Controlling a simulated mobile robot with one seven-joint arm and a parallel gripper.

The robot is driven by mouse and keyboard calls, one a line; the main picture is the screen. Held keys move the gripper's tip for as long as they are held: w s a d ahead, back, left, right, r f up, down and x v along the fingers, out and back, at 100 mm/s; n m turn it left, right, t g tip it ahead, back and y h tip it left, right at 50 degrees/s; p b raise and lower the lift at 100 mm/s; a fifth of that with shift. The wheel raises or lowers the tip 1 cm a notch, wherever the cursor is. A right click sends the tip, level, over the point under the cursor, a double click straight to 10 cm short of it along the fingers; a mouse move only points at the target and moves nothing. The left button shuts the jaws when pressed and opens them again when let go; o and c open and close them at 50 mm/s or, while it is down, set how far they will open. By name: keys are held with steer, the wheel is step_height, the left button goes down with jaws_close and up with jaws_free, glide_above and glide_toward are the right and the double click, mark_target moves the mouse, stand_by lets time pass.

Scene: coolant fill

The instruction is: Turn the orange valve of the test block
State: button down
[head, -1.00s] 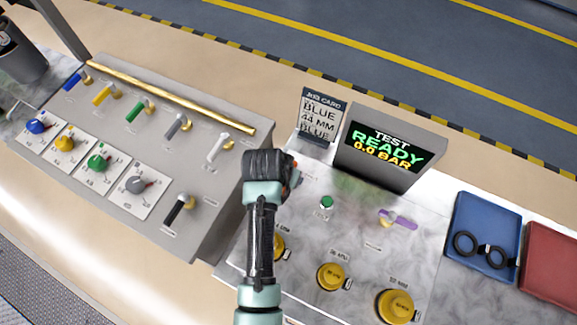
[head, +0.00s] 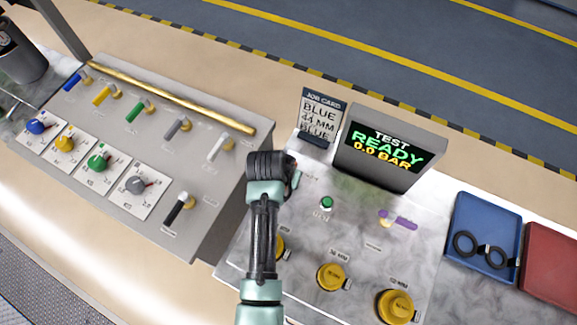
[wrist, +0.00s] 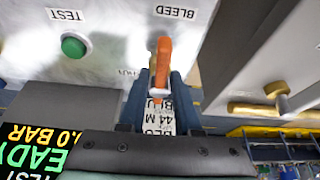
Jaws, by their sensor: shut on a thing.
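The orange valve (wrist: 163,58) of the test block shows in the wrist view as a lever beside a printed label reading BLEED. My gripper (wrist: 160,90) is shut on the lever, with a dark finger on each side of it. In the head view my gripper (head: 280,172) is over the upper left part of the test block (head: 350,235), and its wrist and fingers hide the orange valve there. The test display (head: 385,148) reads TEST READY 0.0 BAR.
A green TEST button (head: 327,203), a purple lever (head: 400,220) and yellow caps (head: 332,277) are on the block. The job card (head: 320,115) stands just behind my gripper.

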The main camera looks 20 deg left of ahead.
steer(key=shift+d+n, duration=0.1)
steer(key=shift+n, duration=0.3)
steer(key=n, duration=0.1)
steer(key=n+y+p, duration=0.1)
steer(key=shift+w+d+r+n, duration=0.1)
steer(key=shift+d+n, duration=0.1)
steer(key=shift+n, duration=0.2)
steer(key=n, duration=0.1)
steer(key=n+y, duration=0.1)
steer(key=n, duration=0.1)
steer(key=n+g+y, duration=0.1)
steer(key=shift+w+d+p, duration=0.15)
steer(key=shift+d+p, duration=0.1)
steer(key=shift+p, duration=0.05)
steer(key=n, duration=0.2)
steer(key=n+g+b, duration=0.1)
steer(key=n, duration=0.1)
steer(key=n+y+b, duration=0.1)
steer(key=shift+w+d+f+n+g, duration=0.2)
steer(key=shift+w+n+g, duration=0.1)
steer(key=shift+n, duration=0.1)
steer(key=shift+w+r+n+g+y+b, duration=0.15)
steer(key=shift+n+g+b, duration=0.25)
steer(key=shift+n+b, duration=0.45)
steer(key=shift+f+n+g+y+b, duration=0.15)
steer(key=shift+n+g+b, duration=0.3)
steer(key=shift+n, duration=0.7)
steer(key=shift+r, duration=0.15)
steer(key=c, duration=0.6)
jaws_free()
